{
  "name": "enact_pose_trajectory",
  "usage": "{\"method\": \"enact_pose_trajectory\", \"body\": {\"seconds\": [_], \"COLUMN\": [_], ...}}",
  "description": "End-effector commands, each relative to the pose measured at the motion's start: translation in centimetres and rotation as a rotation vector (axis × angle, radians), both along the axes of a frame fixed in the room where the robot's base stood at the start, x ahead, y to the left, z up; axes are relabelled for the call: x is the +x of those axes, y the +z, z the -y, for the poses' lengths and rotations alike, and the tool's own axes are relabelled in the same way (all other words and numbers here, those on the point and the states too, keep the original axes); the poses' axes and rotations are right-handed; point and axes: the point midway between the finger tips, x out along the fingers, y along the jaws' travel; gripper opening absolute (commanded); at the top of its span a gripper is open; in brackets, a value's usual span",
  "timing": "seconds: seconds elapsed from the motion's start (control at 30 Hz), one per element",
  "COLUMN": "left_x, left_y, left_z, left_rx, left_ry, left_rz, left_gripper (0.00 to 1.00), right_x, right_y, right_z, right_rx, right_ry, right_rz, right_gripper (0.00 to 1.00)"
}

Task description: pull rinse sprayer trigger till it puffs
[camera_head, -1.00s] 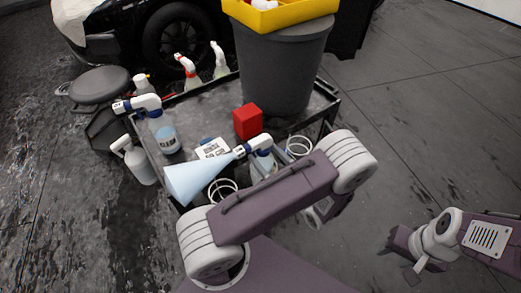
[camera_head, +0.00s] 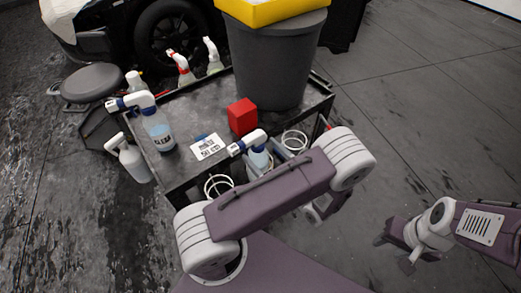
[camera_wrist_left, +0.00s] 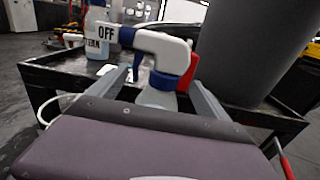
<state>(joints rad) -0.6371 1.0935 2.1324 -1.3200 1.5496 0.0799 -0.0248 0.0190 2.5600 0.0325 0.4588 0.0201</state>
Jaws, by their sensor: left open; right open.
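A sprayer with a white and blue head (camera_head: 249,143) stands at the cart's front edge. In the left wrist view its head (camera_wrist_left: 160,48) has a nozzle marked OFF pointing left, a blue trigger (camera_wrist_left: 137,64) and a pale bottle (camera_wrist_left: 157,98) below. I cannot tell whether the trigger is pulled. My left gripper (camera_wrist_left: 160,78) is open, with one finger on each side of this sprayer. In the head view my arm hides much of that gripper and the lower bottle. No spray shows at the nozzle. My right gripper (camera_head: 394,250) is open and empty, off to the right.
The dark cart (camera_head: 200,103) also carries a labelled spray bottle (camera_head: 158,132), a white card (camera_head: 208,147), a red box (camera_head: 242,117) and a grey bin (camera_head: 275,60). White rings (camera_head: 218,186) stick out at its front. Floor at right is clear.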

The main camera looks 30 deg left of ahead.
Motion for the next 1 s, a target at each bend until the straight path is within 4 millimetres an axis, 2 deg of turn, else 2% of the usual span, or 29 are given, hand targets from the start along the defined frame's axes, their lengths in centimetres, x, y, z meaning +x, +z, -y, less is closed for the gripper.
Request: {"method": "enact_pose_trajectory", "body": {"seconds": [0.23,0.33,0.47,0.83,0.93,1.0], "left_x": [-2.0,-2.6,-3.0,-3.3,-5.4,-8.5], "left_y": [0.2,0.1,0.1,0.1,0.1,-0.3], "left_z": [5.2,6.6,7.4,6.9,4.4,2.4], "left_rx": [0.000,0.000,0.001,-0.021,-0.167,-0.364], "left_ry": [-0.007,-0.004,-0.002,0.029,0.213,0.442], "left_rz": [0.000,0.000,-0.001,0.000,0.011,0.050], "left_gripper": [0.89,0.89,0.89,0.89,0.89,0.89], "right_x": [0.0,0.0,0.0,0.0,0.0,0.0], "right_y": [1.1,1.3,1.3,1.3,1.3,1.3], "right_z": [0.0,0.0,0.0,0.0,0.0,0.0], "right_rx": [0.000,0.000,0.000,0.000,0.000,0.000], "right_ry": [0.000,0.000,0.000,0.000,0.000,0.000], "right_rz": [0.000,0.000,0.000,0.000,0.000,0.000], "right_gripper": [0.44,0.44,0.44,0.44,0.44,0.44]}}
